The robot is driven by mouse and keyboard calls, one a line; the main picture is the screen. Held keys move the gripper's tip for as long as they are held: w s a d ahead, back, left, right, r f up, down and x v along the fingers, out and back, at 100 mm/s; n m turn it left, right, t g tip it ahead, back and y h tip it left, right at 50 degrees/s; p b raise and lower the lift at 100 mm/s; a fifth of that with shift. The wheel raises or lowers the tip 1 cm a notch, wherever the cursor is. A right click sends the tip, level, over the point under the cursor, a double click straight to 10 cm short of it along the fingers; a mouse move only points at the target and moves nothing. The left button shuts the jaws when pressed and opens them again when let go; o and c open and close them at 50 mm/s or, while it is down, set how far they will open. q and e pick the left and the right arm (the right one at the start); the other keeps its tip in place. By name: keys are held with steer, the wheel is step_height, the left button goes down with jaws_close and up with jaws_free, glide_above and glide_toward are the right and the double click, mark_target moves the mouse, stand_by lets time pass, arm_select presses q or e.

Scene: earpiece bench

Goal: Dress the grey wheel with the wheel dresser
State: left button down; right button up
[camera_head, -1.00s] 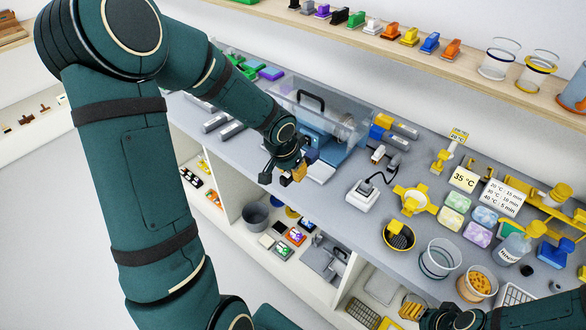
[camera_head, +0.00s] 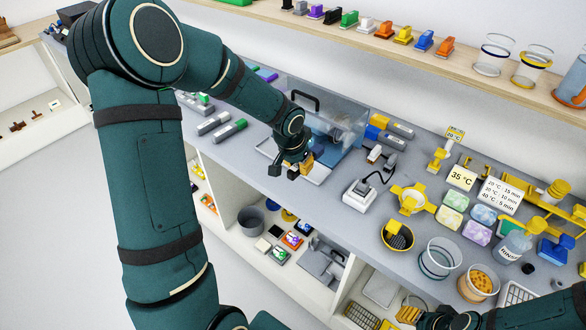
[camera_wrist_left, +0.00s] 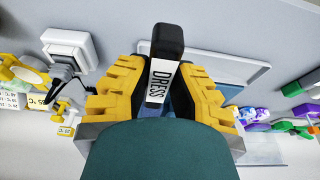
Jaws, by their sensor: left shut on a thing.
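My left gripper (camera_head: 300,168) hangs over the front of the bench machine, beside its clear cover (camera_head: 335,112) with a black handle (camera_head: 305,98). In the left wrist view its yellow fingers (camera_wrist_left: 158,100) are shut on the wheel dresser (camera_wrist_left: 160,82), a tool with a black end and a white "DRESS" label. The dresser is hard to make out in the head view. The grey wheel cannot be made out clearly; my arm and the cover obscure the machine's inside. My right gripper (camera_head: 450,318) is partly seen at the lower right edge; its fingers are unclear.
A white box with a cable (camera_head: 359,195) stands right of the machine. Grey sticks, one green-ended (camera_head: 228,131), lie to its left. Yellow holders, soap-like blocks and glass beakers (camera_head: 440,258) crowd the right side. A wooden shelf (camera_head: 470,62) runs behind.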

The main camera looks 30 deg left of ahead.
arm_select(q)
steer(key=shift+w+f, duration=0.25)
steer(key=shift+w, duration=0.2)
steer(key=shift+w+d, duration=0.15)
steer(key=shift+w, duration=1.4)
steer(key=shift+w, duration=0.5)
steer(key=shift+d, duration=0.35)
steer(key=shift+a+r, duration=0.1)
steer(key=shift+a, duration=0.45)
stand_by(0.7)
stand_by(0.3)
steer(key=shift+d+b, duration=0.6)
stand_by(0.5)
steer(key=shift+s, duration=0.15)
steer(key=shift+s+a+b, duration=0.15)
steer(key=shift+s+b, duration=0.25)
steer(key=shift+s, duration=1)
